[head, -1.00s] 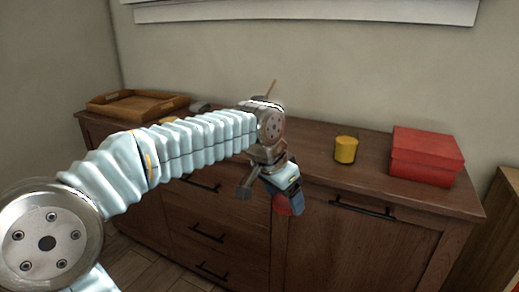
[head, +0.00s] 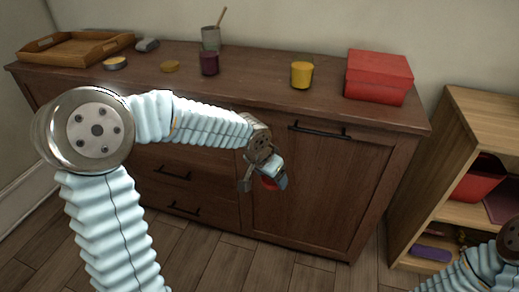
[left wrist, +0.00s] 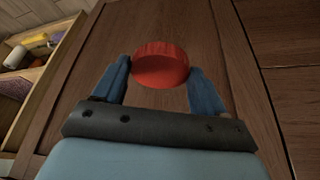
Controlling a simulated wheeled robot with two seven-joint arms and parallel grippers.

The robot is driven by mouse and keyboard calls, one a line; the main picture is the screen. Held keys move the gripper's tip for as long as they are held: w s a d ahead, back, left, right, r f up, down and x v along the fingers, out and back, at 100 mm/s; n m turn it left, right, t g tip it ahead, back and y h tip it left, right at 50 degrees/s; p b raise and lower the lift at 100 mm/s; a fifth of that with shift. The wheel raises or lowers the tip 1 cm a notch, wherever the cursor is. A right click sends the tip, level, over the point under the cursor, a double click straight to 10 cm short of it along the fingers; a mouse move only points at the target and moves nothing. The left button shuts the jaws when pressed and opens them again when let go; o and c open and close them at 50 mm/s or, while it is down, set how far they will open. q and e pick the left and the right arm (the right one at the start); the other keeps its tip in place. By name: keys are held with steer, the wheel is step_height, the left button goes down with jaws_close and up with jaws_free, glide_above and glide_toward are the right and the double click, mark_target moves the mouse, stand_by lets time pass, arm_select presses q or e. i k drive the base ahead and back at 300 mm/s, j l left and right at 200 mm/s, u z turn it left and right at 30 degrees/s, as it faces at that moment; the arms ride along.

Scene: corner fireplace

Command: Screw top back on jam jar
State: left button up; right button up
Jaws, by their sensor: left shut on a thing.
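My left gripper (left wrist: 160,75) is shut on a red round top with a ridged rim (left wrist: 160,65), held between its two blue fingers. In the head view the gripper and the red top (head: 268,184) hang in front of the dresser's door, below the top surface. A dark purple jar (head: 209,64), which looks like the jam jar, stands upright on the dresser. Its mouth is too small to make out. My right gripper is out of view; only part of that arm shows at the lower right.
On the dresser (head: 250,91) are a wooden tray (head: 75,49), a small tin (head: 115,63), a grey pot with a stick (head: 210,38), a yellow candle (head: 302,75) and a red box (head: 379,76). A wooden shelf (head: 485,120) stands to the right. The dresser front is clear between candle and jar.

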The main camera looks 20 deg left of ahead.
mark_target(209, 56)
steer(key=j+u, duration=0.3)
steer(key=j, duration=0.4)
steer(key=i+j+u, duration=0.15)
steer(key=j+u, duration=0.15)
steer(key=j, duration=0.35)
